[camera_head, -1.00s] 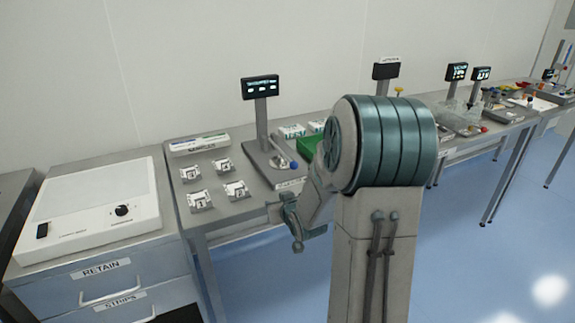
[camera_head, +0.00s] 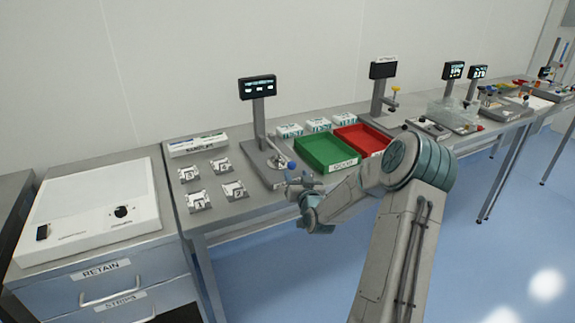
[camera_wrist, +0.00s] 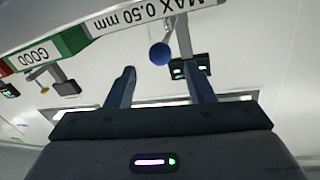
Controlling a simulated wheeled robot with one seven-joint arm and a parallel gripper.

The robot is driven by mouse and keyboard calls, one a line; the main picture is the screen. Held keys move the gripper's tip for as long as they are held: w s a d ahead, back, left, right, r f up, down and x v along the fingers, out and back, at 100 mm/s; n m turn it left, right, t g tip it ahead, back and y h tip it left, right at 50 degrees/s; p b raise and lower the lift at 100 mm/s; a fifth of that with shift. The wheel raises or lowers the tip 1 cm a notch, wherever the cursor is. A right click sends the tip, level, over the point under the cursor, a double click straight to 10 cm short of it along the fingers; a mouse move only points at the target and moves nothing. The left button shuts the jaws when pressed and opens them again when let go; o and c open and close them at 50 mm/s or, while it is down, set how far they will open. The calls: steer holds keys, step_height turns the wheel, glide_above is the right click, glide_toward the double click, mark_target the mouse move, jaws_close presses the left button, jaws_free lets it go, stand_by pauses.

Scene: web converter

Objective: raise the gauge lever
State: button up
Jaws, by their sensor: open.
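The gauge stand (camera_head: 260,125) is on the table, with a dark display (camera_head: 257,88) on its post and a lever ending in a blue ball knob (camera_head: 291,165) at its front right. My gripper (camera_head: 301,182) is open and empty, just in front of the table edge and close to the knob, apart from it. In the wrist view, which is upside down, the blue knob (camera_wrist: 160,54) appears between and beyond the two fingertips (camera_wrist: 163,80). A label strip reading MAX 0.50 mm (camera_wrist: 150,20) runs along the gauge's front. Most of the lever is hard to see there.
A green tray (camera_head: 325,148) and a red tray (camera_head: 362,137) stand right of the gauge, with white boxes (camera_head: 318,124) behind. Several numbered sample holders (camera_head: 233,190) lie to its left. Another stand with a yellow knob (camera_head: 395,89) is farther right. Floor in front is clear.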

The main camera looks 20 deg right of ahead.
mark_target(293, 168)
steer(key=shift+w+d+p, duration=0.2)
steer(key=shift+w+p, duration=0.05)
steer(key=shift+w, duration=0.9)
steer(key=shift+w+d+p, duration=0.15)
steer(key=shift+w+p, duration=0.05)
steer(key=shift+w, duration=0.95)
steer(key=shift+w+d+p, duration=0.2)
steer(key=shift+w+p, duration=0.05)
steer(key=shift+w, duration=0.9)
